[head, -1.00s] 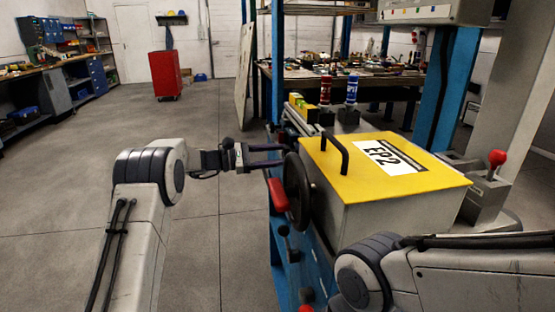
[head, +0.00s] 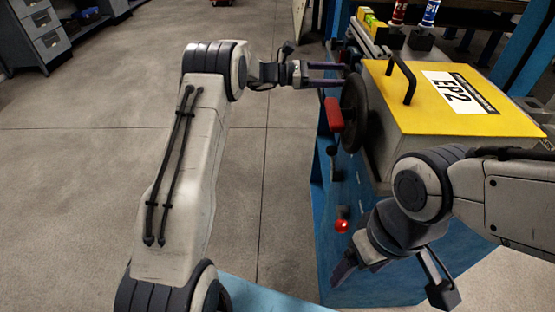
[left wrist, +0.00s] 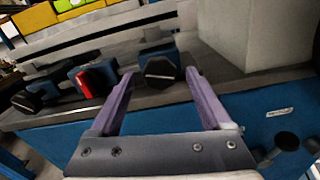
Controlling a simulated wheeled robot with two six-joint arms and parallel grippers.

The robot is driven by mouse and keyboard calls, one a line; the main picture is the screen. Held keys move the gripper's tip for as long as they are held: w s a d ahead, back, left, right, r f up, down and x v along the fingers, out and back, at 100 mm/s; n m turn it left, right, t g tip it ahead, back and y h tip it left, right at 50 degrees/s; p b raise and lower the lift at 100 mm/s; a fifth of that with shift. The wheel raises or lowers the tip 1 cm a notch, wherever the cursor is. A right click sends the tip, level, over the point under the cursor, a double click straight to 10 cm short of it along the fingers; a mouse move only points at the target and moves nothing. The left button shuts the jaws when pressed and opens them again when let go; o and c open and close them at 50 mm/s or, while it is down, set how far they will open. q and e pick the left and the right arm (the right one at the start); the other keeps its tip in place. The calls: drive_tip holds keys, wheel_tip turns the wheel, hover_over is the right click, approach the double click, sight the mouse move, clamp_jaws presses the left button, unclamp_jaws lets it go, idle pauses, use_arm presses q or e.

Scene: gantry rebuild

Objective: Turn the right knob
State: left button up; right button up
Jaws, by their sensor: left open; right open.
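In the left wrist view, several knobs sit in a row on the rail of the blue machine. The right knob (left wrist: 161,68) is dark with a flat black face. A knob with a red face (left wrist: 84,82) is left of it, and another dark knob (left wrist: 26,101) is farther left. My left gripper (left wrist: 160,76) is open, with the right knob showing between its purple fingertips; I cannot tell how far off it is. My right gripper (head: 346,272) is open, low beside the machine's front.
A yellow-topped box marked EP2 (head: 470,122) stands on the machine. A lit red button (head: 342,226) is on the blue front. The floor to the left is clear.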

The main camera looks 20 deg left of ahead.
use_arm(q)
drive_tip(key=shift+r+n+p, duration=0.25)
drive_tip(key=shift+n+p, duration=0.1)
drive_tip(key=shift+n, duration=0.55)
drive_tip(key=v, duration=1)
drive_tip(key=s+d+f+m+g+y, duration=0.45)
drive_tip(key=s+f+y, duration=0.25)
drive_tip(key=s+f, duration=0.3)
drive_tip(key=s+a+f+m+y, duration=0.1)
drive_tip(key=s+m+y, duration=0.3)
drive_tip(key=s, duration=0.3)
drive_tip(key=s+a+f+m+y, duration=0.1)
drive_tip(key=s+f+m+y, duration=0.1)
drive_tip(key=s+m+y, duration=0.2)
drive_tip(key=shift+s+a+m, duration=0.4)
drive_tip(key=shift+s+m, duration=1.15)
drive_tip(key=shift+s, duration=0.65)
drive_tip(key=shift+c, duration=0.2)
